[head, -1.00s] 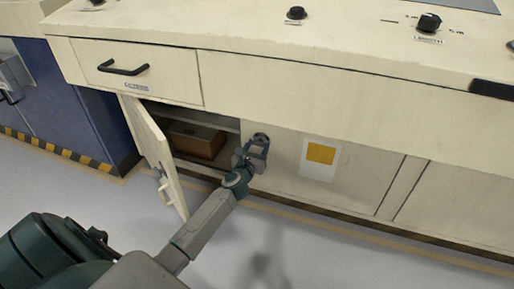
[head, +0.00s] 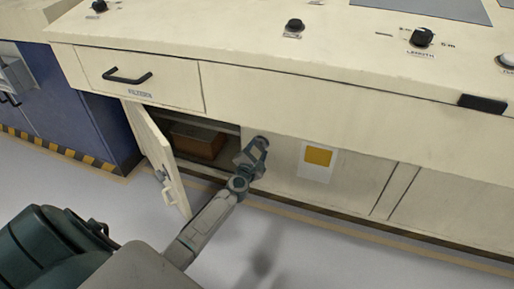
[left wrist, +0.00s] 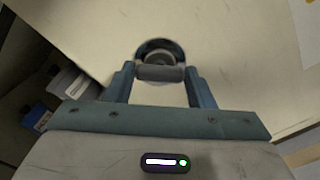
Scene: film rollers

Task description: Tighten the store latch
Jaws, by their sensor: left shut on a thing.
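The store latch, a round dark disc with a grey bar across it, sits on the cream cabinet front just right of the open compartment. It shows in the left wrist view (left wrist: 160,72) and as a dark spot in the head view (head: 261,141). My left gripper (head: 254,153) is at the latch, its fingers on either side of the grey bar, shut on it. The gripper also shows in the left wrist view (left wrist: 162,84). The gripper partly hides the latch in the head view. My right gripper is not in view.
A cream cabinet door (head: 158,155) stands open left of my left forearm. A brown box (head: 197,142) lies inside the compartment. A drawer with a black handle (head: 127,77) is above. A yellow-marked label (head: 318,157) is right of the latch. The floor in front is clear.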

